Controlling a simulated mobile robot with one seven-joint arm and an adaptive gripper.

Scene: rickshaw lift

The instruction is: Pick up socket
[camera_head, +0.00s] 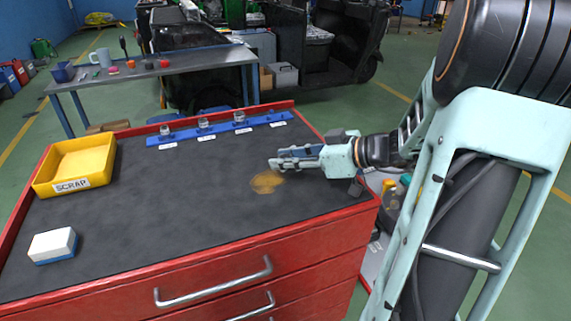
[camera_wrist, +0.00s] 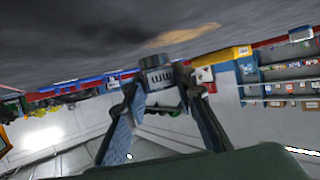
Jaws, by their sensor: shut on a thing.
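My gripper (camera_head: 286,160) is above the right part of the dark mat on the red tool cabinet. In the wrist view my gripper (camera_wrist: 158,85) has its fingers closed on a grey metal socket (camera_wrist: 160,78) with dark lettering on it. The socket is hard to make out between the fingers in the head view. A blue rail (camera_head: 190,134) lies along the back of the cabinet top. Three sockets stand on it: a left one (camera_head: 165,131), a middle one (camera_head: 204,124) and a right one (camera_head: 239,118). The rail's far right place, behind a white label (camera_head: 278,124), shows no socket.
A yellow bin marked SCRAP (camera_head: 75,184) stands at the left. A white and blue block (camera_head: 52,244) lies at the front left. A yellow-brown stain (camera_head: 267,182) is below my gripper. The middle of the mat (camera_head: 165,205) is clear. A workbench (camera_head: 160,70) stands behind.

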